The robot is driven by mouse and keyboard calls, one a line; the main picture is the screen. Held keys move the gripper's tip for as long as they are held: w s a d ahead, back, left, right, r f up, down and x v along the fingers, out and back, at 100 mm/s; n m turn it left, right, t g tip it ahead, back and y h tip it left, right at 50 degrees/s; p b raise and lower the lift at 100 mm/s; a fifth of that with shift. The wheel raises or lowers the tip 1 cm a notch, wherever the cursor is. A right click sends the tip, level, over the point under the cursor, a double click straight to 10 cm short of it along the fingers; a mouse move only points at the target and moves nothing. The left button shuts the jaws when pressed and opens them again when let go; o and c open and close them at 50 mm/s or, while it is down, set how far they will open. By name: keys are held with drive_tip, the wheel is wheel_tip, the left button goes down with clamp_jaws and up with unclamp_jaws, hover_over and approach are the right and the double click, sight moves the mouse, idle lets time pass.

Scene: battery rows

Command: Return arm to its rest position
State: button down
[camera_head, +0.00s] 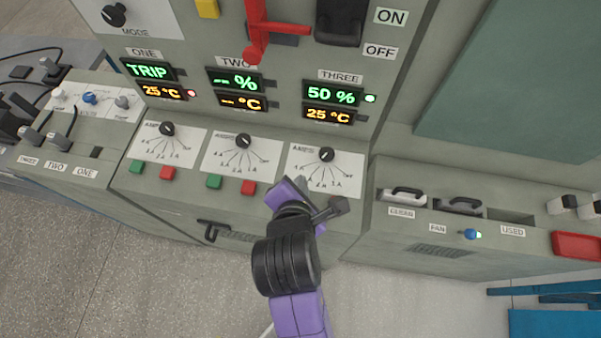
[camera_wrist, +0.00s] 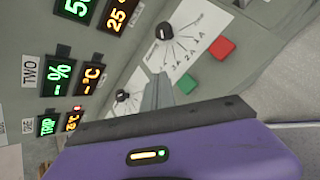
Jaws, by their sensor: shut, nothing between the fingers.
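My gripper (camera_head: 338,206) is in front of the lower ledge of the grey panel, beside the right-hand AMPS dial (camera_head: 326,154) under THREE. The arm comes up from the bottom of the head view, purple and black. The gripper's fingers also show in the wrist view (camera_wrist: 158,92), held together with nothing between them. The wrist view is turned on its side. There the fingers overlap the dial plate, near a green button (camera_wrist: 185,84) and a red button (camera_wrist: 222,48). I cannot tell whether they touch the panel.
A red lever (camera_head: 257,38) and a black switch (camera_head: 341,20) are on the upper panel. A handle (camera_head: 213,230) sticks out below the ledge. Bare floor (camera_head: 110,270) lies in front.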

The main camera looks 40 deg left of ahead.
idle(0.6)
drive_tip(key=shift+a+r+m, duration=0.1)
drive_tip(key=shift+m, duration=0.2)
wheel_tip(320, 180, up, 6)
drive_tip(key=a+r+m+t+y, duration=0.1)
drive_tip(key=a+m+t+y, duration=0.1)
drive_tip(key=m+y, duration=0.35)
drive_tip(key=s+d+m+t+h+b, duration=0.2)
drive_tip(key=d+m+t, duration=0.3)
drive_tip(key=d+m, duration=1.35)
drive_tip(key=s+d+f+m+h+b, duration=0.1)
drive_tip(key=s+d+m+h, duration=0.3)
drive_tip(key=s+d, duration=0.3)
drive_tip(key=s+d+f+m+h+b, duration=0.1)
drive_tip(key=s+d+m+h, duration=0.4)
drive_tip(key=d, duration=1)
drive_tip(key=shift+s+f+m+b, duration=0.3)
drive_tip(key=shift+s+m, duration=0.1)
drive_tip(key=shift+s, duration=0.65)
